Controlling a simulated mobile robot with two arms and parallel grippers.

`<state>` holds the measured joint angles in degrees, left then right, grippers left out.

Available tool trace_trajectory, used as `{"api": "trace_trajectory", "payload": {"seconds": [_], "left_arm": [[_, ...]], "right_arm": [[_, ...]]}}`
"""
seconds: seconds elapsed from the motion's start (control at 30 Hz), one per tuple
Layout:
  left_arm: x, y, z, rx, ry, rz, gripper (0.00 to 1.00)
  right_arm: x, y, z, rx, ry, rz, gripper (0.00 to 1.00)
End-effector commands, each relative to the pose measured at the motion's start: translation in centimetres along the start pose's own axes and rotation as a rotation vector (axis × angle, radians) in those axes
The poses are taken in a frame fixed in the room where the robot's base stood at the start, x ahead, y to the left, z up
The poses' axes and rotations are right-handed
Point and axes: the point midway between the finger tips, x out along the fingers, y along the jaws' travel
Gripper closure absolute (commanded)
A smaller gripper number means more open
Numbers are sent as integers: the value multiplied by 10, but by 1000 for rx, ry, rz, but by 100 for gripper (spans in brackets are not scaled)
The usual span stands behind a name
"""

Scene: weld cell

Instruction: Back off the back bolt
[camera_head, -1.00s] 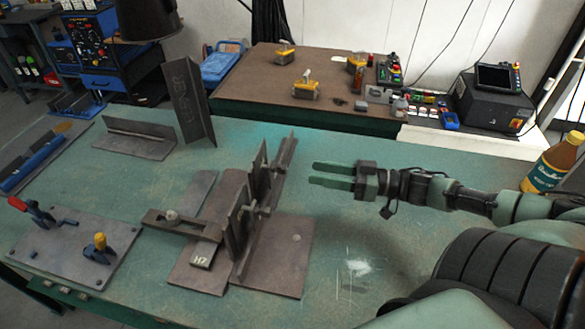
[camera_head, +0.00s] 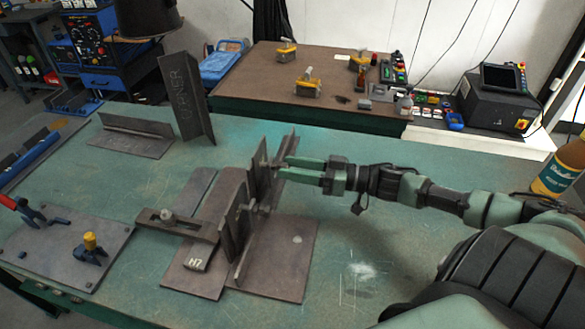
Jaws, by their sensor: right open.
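A steel fixture stands on the green table, with a flat base plate (camera_head: 287,255) and upright dark plates (camera_head: 235,232). A front bolt (camera_head: 252,207) shows at the upright plates. A back bolt (camera_head: 268,163) seems to sit farther back by the same plates, small and partly hidden near my fingertips. My right gripper (camera_head: 283,168) comes in from the right, its fingers apart and pointing left at the back end of the upright plates. I cannot tell whether the fingers touch the bolt. My left gripper is out of view.
A slotted strap (camera_head: 178,226) with a knob and a block marked H7 (camera_head: 198,259) lie left of the uprights. A clamp plate (camera_head: 65,240) is at the front left. Angle pieces (camera_head: 186,100) stand behind.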

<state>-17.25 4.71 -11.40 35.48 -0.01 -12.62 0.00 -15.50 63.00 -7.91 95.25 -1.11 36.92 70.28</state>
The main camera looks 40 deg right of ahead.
Motion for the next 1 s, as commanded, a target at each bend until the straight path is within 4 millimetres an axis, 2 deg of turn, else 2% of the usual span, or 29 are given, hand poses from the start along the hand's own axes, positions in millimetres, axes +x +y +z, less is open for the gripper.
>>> {"api": "trace_trajectory", "payload": {"seconds": [0.3, 0.33, 0.5, 0.77, 1.0], "left_arm": [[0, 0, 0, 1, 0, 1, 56], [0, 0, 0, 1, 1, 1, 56], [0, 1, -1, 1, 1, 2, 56], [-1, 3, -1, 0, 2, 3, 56], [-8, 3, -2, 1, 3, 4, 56]], "right_arm": [[3, 0, 0, 0, -1, 0, 53], [3, 0, 0, 0, -1, 0, 56], [3, 0, 0, 0, -1, 0, 100], [3, 0, 0, -14, 0, -1, 100], [3, -1, -2, -105, 1, 1, 100]]}}
